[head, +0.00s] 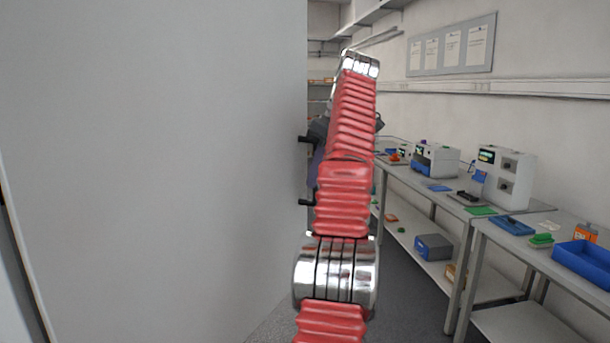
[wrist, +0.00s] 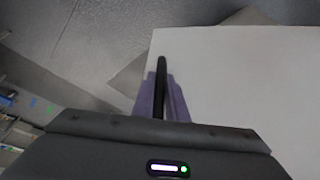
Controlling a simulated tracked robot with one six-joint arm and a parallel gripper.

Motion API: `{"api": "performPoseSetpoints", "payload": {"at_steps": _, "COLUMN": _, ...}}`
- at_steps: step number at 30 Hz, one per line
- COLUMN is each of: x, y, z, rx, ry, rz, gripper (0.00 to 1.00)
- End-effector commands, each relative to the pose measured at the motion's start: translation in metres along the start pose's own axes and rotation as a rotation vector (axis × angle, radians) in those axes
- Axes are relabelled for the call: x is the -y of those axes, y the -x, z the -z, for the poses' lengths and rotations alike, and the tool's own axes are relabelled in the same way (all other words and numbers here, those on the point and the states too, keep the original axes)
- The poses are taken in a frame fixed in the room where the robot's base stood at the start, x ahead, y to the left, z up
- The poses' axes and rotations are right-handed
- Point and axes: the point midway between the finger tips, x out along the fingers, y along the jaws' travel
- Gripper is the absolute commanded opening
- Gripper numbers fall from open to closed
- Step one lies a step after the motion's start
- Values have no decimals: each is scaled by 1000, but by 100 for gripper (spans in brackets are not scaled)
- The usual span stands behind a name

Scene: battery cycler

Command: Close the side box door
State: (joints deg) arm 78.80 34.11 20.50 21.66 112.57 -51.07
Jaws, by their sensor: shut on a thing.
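A large plain light grey panel (head: 160,160), which looks like the side box door, fills the left half of the head view. Its pale face also shows at the right of the wrist view (wrist: 240,75). A black bar handle (wrist: 162,66) runs between the purple fingers of my gripper (wrist: 161,95). My gripper is shut on this handle. In the head view, the dark ends of the handle (head: 306,202) stick out past the panel's right edge, and my red arm hides most of my gripper. The box behind the panel is hidden, so I cannot tell how far open the door is.
A bench (head: 405,176) with instruments and small items runs along the right wall. A nearer bench (head: 540,257) holds a blue tray (head: 583,262). Grey floor (head: 405,300) lies clear between the panel and the benches.

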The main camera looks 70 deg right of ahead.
Motion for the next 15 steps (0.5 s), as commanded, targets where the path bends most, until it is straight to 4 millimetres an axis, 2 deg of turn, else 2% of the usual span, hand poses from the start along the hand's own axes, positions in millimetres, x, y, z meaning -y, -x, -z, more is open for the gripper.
{"api": "performPoseSetpoints", "payload": {"at_steps": 14, "x": -2, "y": -1, "z": -4, "rx": 5, "ry": 0, "rz": 7, "gripper": 0}}
{"api": "performPoseSetpoints", "payload": {"at_steps": 15, "x": -2, "y": -1, "z": -4, "rx": 5, "ry": 0, "rz": 7, "gripper": 14}}
